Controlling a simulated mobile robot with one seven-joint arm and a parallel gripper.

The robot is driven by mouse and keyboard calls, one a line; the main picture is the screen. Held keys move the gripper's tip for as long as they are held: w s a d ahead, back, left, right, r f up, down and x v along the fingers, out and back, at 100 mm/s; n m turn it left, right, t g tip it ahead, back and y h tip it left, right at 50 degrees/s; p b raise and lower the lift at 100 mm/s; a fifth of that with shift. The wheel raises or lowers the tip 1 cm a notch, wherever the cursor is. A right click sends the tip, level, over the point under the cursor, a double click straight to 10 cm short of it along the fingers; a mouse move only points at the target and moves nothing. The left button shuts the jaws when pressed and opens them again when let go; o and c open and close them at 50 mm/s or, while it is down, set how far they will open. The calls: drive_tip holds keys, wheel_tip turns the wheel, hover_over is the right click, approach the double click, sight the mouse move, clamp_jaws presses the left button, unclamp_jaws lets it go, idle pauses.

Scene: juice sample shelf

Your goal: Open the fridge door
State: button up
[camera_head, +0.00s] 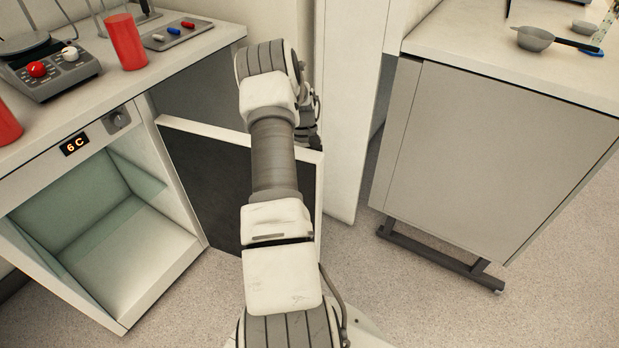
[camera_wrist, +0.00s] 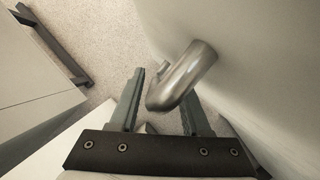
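The fridge is the low white cabinet with a "6 C" display (camera_head: 75,144) at the left in the head view. Its interior (camera_head: 120,250) is in plain sight and looks empty. The fridge door (camera_head: 200,180) stands swung wide open, its dark inner panel facing me and partly hidden behind my arm. In the wrist view, the curved metal door handle (camera_wrist: 185,76) stands out from the pale door face (camera_wrist: 260,70). My gripper (camera_wrist: 163,105) is open, its two fingers apart on either side of the handle's near end. I cannot tell whether they touch it.
A grey cabinet (camera_head: 490,150) on a dark foot frame stands at the right, with a measuring cup (camera_head: 534,38) on top. Red cups (camera_head: 126,42) and a hotplate device (camera_head: 50,70) stand on the left counter. Speckled floor (camera_head: 400,300) is clear between them.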

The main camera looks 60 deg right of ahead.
drive_tip(key=shift+r, duration=0.1)
drive_tip(key=p+v, duration=0.4)
drive_tip(key=v, duration=1.3)
drive_tip(key=shift+d+p, duration=0.2)
drive_tip(key=shift+p, duration=0.15)
drive_tip(key=shift+r, duration=0.1)
